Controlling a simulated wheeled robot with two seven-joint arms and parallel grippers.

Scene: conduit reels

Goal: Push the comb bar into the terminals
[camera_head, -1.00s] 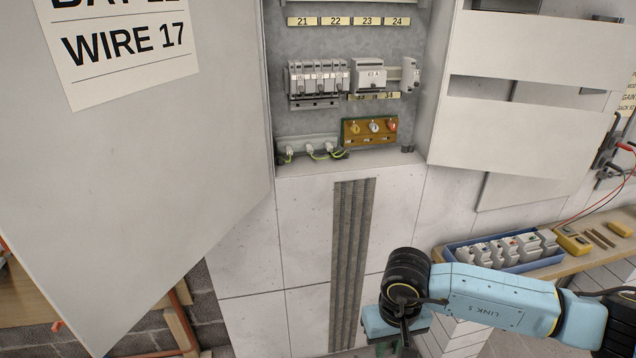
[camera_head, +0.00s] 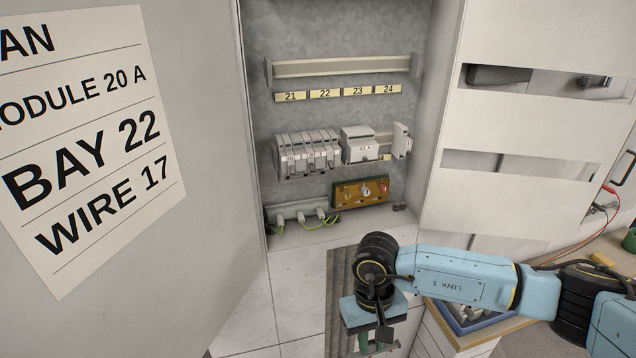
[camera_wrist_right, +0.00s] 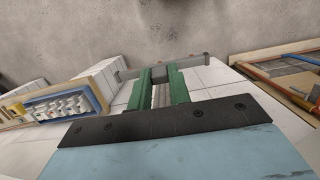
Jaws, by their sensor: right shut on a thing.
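A row of grey modules with terminals (camera_head: 307,150) sits on a rail in the open cabinet. My right gripper (camera_head: 376,345) hangs in front of the cabinet, below and to the right of these modules and well apart from them. In the right wrist view its green fingers (camera_wrist_right: 160,82) are shut on a thin grey bar (camera_wrist_right: 194,62), which looks like the comb bar and sticks out on both sides. The bar's teeth cannot be made out. In the head view the bar is hidden or too small to tell. My left gripper is not in view.
The cabinet's open door (camera_head: 190,235) stands at left with a paper sign (camera_head: 85,140). A brown panel with knobs (camera_head: 360,191) and a grey strip with green-yellow wires (camera_head: 300,213) lie below the modules. A blue tray (camera_head: 450,322) stands on the bench at right.

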